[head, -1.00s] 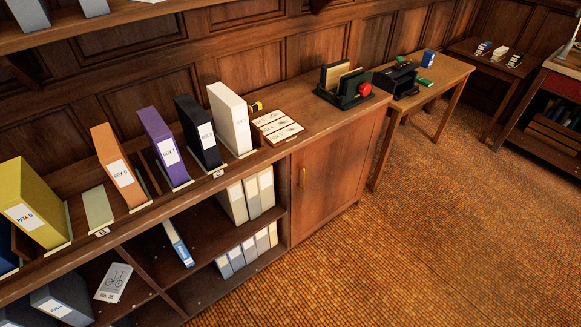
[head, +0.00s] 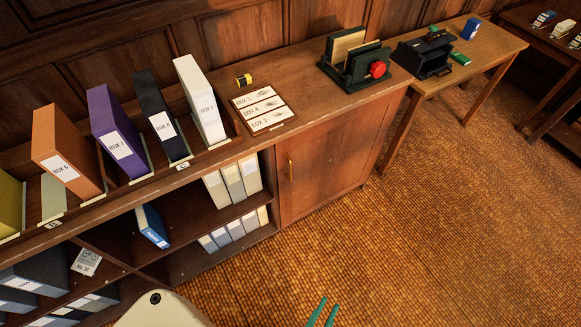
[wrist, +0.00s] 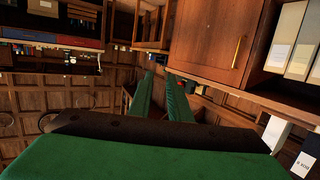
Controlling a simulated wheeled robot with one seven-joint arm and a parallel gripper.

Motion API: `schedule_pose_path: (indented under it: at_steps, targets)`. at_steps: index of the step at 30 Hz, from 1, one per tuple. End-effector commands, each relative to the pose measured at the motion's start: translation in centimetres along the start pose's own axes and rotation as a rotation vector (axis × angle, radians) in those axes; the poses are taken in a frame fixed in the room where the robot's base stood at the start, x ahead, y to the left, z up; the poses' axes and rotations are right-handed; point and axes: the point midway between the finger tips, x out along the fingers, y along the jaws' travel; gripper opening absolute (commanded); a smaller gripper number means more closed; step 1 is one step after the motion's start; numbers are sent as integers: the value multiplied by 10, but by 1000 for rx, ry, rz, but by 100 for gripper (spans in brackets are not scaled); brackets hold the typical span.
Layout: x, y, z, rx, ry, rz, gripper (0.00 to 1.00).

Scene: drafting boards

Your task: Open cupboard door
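The cupboard door (head: 325,158) is a plain brown wooden panel at the right end of the low shelf unit. It is closed. Its slim vertical brass handle (head: 290,168) is near the door's left edge. In the wrist view the door (wrist: 208,38) is at the upper right, with its handle (wrist: 236,52) near the right edge. My gripper (head: 323,312) shows only as teal fingertips at the bottom of the head view, apart from the door and handle. In the wrist view its long green fingers (wrist: 163,82) are apart, with nothing seen between them.
Open shelves with pale binders (head: 232,180) adjoin the door on the left. On top stand box files, label cards (head: 262,108) and a dark green rack with a red knob (head: 354,65). A wooden table (head: 483,48) stands to the right. The floor before the door is clear.

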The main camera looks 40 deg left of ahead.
Motion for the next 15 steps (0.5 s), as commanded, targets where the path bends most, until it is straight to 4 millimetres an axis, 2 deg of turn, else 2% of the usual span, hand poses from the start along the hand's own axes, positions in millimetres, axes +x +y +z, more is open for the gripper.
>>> schedule_pose_path:
  at_steps: [1, 6, 11, 15]
  targets:
    - [18, -7, 9, -10, 18, -36, 17]
    - [75, -33, 37, -35, 57, -137, 17]
    - [131, -68, 54, -49, 95, -226, 17]
    - [180, -108, 62, -55, 127, -296, 17]
